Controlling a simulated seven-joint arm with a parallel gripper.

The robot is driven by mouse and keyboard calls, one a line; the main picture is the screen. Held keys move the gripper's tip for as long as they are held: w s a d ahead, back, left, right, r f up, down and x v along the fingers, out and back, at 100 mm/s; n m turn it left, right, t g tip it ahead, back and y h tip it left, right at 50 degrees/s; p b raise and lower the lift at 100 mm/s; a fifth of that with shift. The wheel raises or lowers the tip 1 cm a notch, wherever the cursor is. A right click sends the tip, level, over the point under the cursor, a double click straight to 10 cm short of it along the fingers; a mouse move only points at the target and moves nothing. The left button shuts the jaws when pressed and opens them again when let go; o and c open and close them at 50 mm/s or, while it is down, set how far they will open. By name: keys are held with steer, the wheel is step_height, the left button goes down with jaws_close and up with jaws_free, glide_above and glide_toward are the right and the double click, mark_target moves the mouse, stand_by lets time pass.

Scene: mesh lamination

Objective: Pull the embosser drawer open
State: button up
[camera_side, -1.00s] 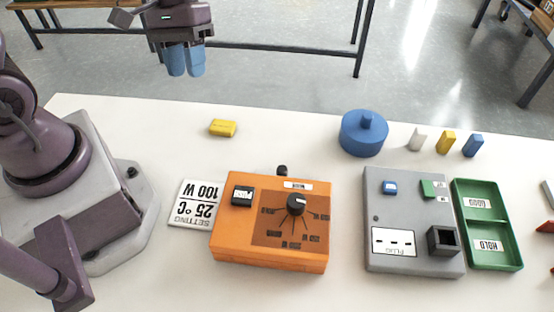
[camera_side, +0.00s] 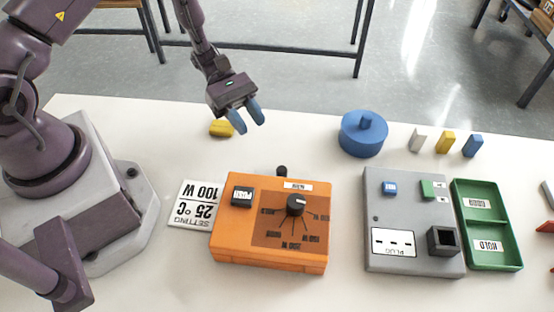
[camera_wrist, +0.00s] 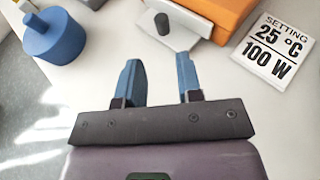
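The orange box (camera_side: 240,225) with a black dial (camera_side: 296,205) stands on the white table; I take it to be the embosser. A dark knob (camera_side: 282,171) sticks out at its far side. My gripper (camera_side: 247,119) is above the table's far edge, apart from the knob. In the wrist view my gripper (camera_wrist: 158,62) is open and empty, with the knob ahead of its fingers.
A setting card (camera_side: 193,205) lies left of the orange box. A blue round lidded pot (camera_side: 362,135), small blocks, a grey plug box (camera_side: 400,250) and a green tray (camera_side: 487,226) stand right. Table between knob and yellow block is clear.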

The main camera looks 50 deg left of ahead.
mark_target(281, 167)
steer(key=x, duration=1)
steer(key=shift+d+f, duration=0.15)
steer(key=shift+d, duration=0.15)
steer(key=shift+a, duration=0.1)
jaws_close()
